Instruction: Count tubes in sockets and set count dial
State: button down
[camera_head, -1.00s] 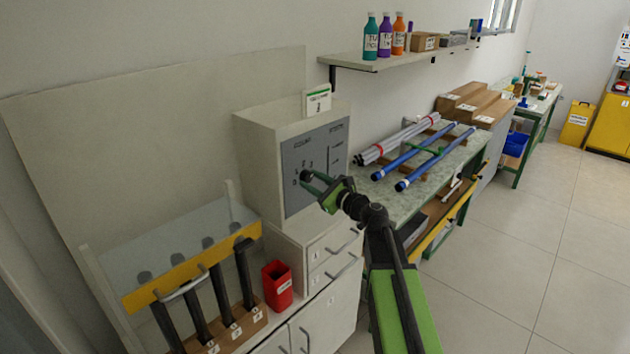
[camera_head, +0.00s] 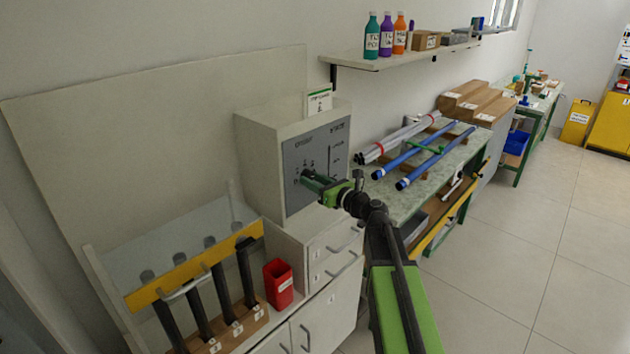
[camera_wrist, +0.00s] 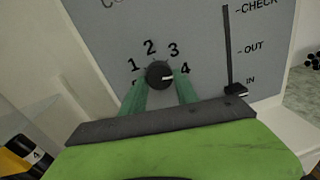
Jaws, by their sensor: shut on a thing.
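The dial (camera_wrist: 158,75) is a black round knob on the grey panel (camera_wrist: 105,50) of a pale box, with the numbers 1 to 4 around it. Its white mark points right, near the 4. My gripper (camera_wrist: 160,88) is shut on the dial, one green finger on each side. In the head view my gripper (camera_head: 306,178) reaches the panel and hides the dial.
A slider (camera_wrist: 236,89) right of the dial sits at IN. A red bin (camera_head: 279,285) stands between the tube rack and the drawers (camera_head: 335,255). Blue rods (camera_head: 425,165) lie on the bench to the right. The floor at right is clear.

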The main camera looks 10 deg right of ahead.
jog(key=shift+d, duration=0.1)
jog(key=c, duration=0.9)
grip_release()
